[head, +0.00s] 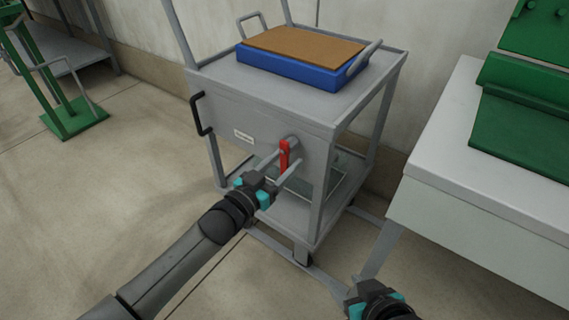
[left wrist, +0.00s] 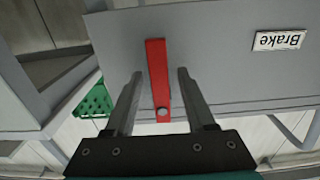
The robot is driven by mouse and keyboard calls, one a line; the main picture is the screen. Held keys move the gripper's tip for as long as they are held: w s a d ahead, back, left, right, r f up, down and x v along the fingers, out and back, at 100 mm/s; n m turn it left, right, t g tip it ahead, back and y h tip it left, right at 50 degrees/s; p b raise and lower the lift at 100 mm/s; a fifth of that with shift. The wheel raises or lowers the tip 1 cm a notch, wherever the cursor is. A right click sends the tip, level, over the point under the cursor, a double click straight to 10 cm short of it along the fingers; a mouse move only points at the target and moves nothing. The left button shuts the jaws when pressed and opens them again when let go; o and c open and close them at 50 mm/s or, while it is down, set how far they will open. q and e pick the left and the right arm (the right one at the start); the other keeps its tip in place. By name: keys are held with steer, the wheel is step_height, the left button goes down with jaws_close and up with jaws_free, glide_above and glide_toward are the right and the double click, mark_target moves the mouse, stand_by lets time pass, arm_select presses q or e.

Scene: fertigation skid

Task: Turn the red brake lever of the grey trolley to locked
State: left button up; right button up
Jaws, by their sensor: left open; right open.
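The grey trolley (head: 270,104) stands in the middle of the head view. Its red brake lever (head: 284,157) sits on the front panel near the right corner, roughly upright. In the left wrist view the red lever (left wrist: 158,75) lies between the two fingers, with a gap on each side. My left gripper (head: 278,165) is open around the lever and not closed on it. The "Brake" label (left wrist: 279,41) shows upside down in the wrist view. My right gripper (head: 378,300) is at the bottom of the head view, cut off by the frame edge, its fingers hidden.
A blue tray (head: 290,68) with a brown top sits on the trolley. A black handle (head: 199,115) sticks out at the panel's left. A white bench (head: 470,190) with green equipment (head: 525,120) stands on the right. A green stand (head: 72,118) is at the left.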

arm_select(q)
steer(key=shift+w+d, duration=0.15)
jaws_close()
stand_by(0.5)
stand_by(1.0)
